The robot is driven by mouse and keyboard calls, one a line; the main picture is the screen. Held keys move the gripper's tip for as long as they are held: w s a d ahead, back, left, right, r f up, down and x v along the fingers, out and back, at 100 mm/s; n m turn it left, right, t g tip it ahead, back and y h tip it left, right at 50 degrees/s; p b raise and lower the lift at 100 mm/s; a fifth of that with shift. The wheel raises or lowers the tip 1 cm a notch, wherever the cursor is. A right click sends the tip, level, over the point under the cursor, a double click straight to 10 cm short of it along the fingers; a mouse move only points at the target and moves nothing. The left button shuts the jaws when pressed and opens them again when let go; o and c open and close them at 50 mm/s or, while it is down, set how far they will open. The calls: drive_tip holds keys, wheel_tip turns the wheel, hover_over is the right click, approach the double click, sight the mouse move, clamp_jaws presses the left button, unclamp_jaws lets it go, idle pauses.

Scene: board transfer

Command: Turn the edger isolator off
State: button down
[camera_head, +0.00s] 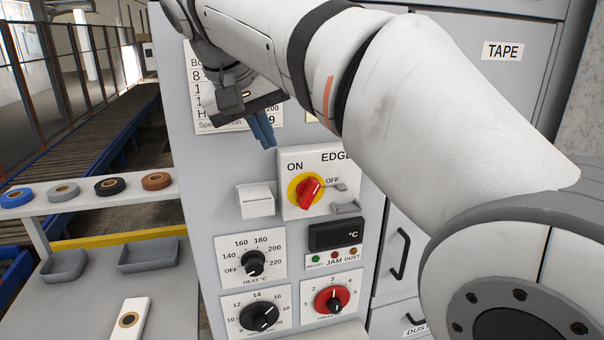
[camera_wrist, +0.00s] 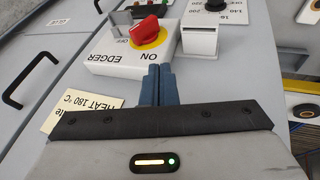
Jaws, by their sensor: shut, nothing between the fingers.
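The edger isolator is a red rotary handle (camera_head: 309,193) on a yellow disc, on a white box (camera_head: 292,165) marked ON, OFF and EDGER. The handle lies slanted; I cannot tell which mark it points at. In the wrist view the handle (camera_wrist: 148,30) is just beyond my fingertips, slightly left. My gripper (camera_head: 263,131) is above and left of the isolator in the head view, its blue fingers shut and empty. In the wrist view my gripper (camera_wrist: 157,72) overlaps the box's near edge; contact cannot be told.
Small grey brackets (camera_head: 346,207) stick out beside the OFF mark. A white box (camera_head: 256,200) juts out left of the isolator. Below are a dark display (camera_head: 336,234), a heat dial (camera_head: 252,262) and other dials. A shelf (camera_head: 90,190) with tape rolls stands left.

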approach(307, 188)
drive_tip(key=f, duration=0.1)
drive_tip(key=w+a+f, duration=0.1)
drive_tip(key=f, duration=0.1)
drive_tip(key=shift+w+a+f+p, duration=0.15)
drive_tip(key=shift+w+a+p, duration=0.15)
drive_tip(key=shift+w+a, duration=0.1)
drive_tip(key=shift+w+d+f, duration=0.1)
drive_tip(key=shift+d+f, duration=0.15)
drive_tip(key=shift+d, duration=0.3)
drive_tip(key=shift+w+d+f, duration=0.15)
drive_tip(key=shift+d+f, duration=0.1)
drive_tip(key=shift+d, duration=0.3)
drive_tip(key=shift+w+d+f+p, duration=0.15)
drive_tip(key=shift+d+f+p, duration=0.2)
drive_tip(key=shift+d, duration=0.1)
